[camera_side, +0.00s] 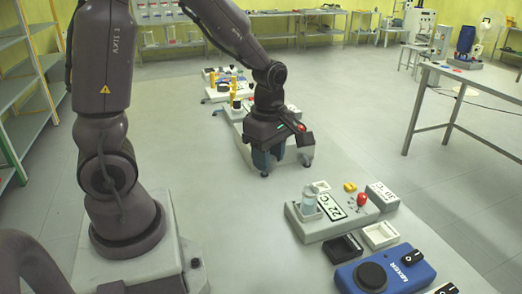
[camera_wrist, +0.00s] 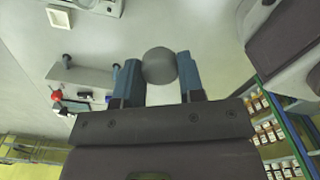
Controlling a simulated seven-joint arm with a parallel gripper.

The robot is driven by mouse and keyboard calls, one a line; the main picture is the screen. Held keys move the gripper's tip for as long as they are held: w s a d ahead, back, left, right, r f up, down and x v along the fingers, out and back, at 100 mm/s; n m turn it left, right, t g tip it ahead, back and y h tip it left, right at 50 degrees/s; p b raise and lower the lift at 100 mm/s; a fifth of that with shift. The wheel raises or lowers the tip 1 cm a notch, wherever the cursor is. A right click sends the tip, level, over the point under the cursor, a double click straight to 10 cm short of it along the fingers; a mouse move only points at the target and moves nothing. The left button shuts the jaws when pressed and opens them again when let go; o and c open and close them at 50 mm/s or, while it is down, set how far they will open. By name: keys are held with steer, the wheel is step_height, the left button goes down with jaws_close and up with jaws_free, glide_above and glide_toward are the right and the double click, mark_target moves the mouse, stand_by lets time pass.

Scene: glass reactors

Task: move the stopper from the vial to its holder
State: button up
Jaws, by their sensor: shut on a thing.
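My gripper (camera_side: 268,163) hangs fingers-down over the grey wheeled bench unit in the middle of the side view. In the wrist view its blue fingers (camera_wrist: 158,62) are shut on a round grey thing, which looks like the stopper (camera_wrist: 160,68). The side view hides the stopper behind the fingers. A clear vial (camera_side: 309,201) stands on the left of the grey station with the 22 °C display, apart from my gripper. I cannot tell which part is the stopper's holder.
More units with yellow parts stand behind my gripper. Floor between is clear.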

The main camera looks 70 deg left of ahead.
steer(key=shift+m, duration=0.4)
steer(key=shift+w+a+f, duration=1.6)
steer(key=shift+w+f, duration=0.9)
steer(key=shift+w, duration=0.95)
steer(key=shift+w+a+f, duration=1.6)
steer(key=shift+w+f, duration=0.85)
steer(key=shift+w, duration=1)
steer(key=shift+w+a+f, duration=1.6)
steer(key=shift+w+f, duration=0.9)
steer(key=shift+w, duration=0.95)
steer(key=shift+f, duration=0.75)
steer(key=shift+f, duration=0.4)
steer(key=shift+f, duration=0.2)
steer(key=shift+f, duration=0.2)
steer(key=o, duration=1.3)
